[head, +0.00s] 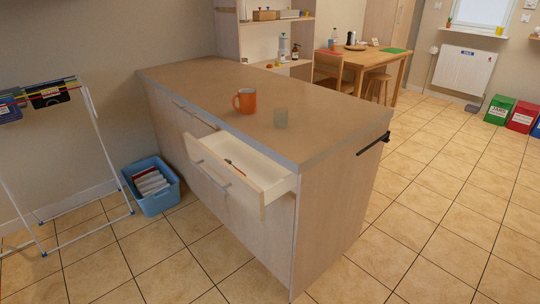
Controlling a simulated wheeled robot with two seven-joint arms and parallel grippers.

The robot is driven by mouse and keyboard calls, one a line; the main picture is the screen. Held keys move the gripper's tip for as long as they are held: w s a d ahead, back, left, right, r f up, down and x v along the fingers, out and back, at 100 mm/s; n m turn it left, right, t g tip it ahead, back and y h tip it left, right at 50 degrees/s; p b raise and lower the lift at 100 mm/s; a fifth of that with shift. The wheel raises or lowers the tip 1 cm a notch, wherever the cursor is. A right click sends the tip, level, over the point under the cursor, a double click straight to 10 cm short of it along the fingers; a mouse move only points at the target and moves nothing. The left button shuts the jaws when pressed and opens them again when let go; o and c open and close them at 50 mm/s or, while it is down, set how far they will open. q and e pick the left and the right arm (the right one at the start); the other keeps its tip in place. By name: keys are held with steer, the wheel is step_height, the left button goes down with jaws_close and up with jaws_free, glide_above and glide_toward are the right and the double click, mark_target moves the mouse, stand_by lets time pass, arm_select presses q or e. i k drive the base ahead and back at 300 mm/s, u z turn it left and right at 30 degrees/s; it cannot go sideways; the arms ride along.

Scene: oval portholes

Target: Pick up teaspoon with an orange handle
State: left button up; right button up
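A small thin item with an orange-red part (233,165) lies inside the open drawer (265,192) of the kitchen island. It is too small to tell whether it is the teaspoon. The drawer's near front panel hides part of its inside. Neither of my grippers is in view.
A blue basket (152,187) and a drying rack (101,140) stand at left. A wooden table (366,54) is behind. The tiled floor at right is clear.

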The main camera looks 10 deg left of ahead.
mark_target(227, 160)
steer(key=u, duration=0.15)
steer(key=i, duration=0.85)
steer(key=u, duration=0.45)
